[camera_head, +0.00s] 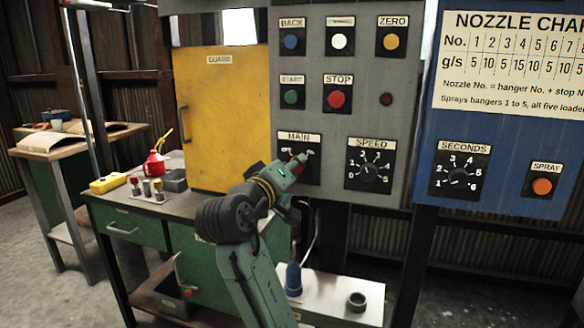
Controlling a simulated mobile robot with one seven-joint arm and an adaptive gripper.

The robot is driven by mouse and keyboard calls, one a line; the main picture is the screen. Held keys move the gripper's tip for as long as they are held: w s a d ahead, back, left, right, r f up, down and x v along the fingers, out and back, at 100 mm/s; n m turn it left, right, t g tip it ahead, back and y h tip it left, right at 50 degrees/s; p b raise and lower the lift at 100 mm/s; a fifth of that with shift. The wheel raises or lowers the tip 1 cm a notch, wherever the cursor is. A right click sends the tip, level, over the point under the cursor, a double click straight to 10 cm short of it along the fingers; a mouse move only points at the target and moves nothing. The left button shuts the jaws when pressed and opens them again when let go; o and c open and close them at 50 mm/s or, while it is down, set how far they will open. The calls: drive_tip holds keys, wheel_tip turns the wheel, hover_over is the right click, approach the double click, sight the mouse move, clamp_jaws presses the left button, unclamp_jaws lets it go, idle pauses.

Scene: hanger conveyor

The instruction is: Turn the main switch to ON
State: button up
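The main switch (284,153) is on a black plate under the label MAIN, low on the left of the grey control panel (362,120). The fingertips look very near or touching the switch; I cannot tell which. The fingers are too small and dark to show whether they are open or shut.
The speed dial (368,172) is just right of the main switch. Above are the start (291,97) and stop (337,98) buttons. A yellow cabinet door (222,120) stands left. A bench (185,205) with a red oil can (155,165) and a low white shelf (340,300) lie below.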

drive_tip(key=shift+d+r+m+y+b, duration=0.1)
drive_tip(key=shift+m+y, duration=0.2)
drive_tip(key=shift+m, duration=2.2)
drive_tip(key=shift+m+y+b, duration=0.15)
drive_tip(key=shift+m+y, duration=0.15)
drive_tip(key=shift+m, duration=2.2)
drive_tip(key=shift+d+r+m+y+b, duration=0.1)
drive_tip(key=shift+m+y, duration=0.2)
drive_tip(key=shift+m, duration=2.2)
drive_tip(key=o, duration=1.2)
drive_tip(key=shift+c, duration=0.2)
drive_tip(key=shift+s, duration=0.1)
drive_tip(key=v, duration=1.2)
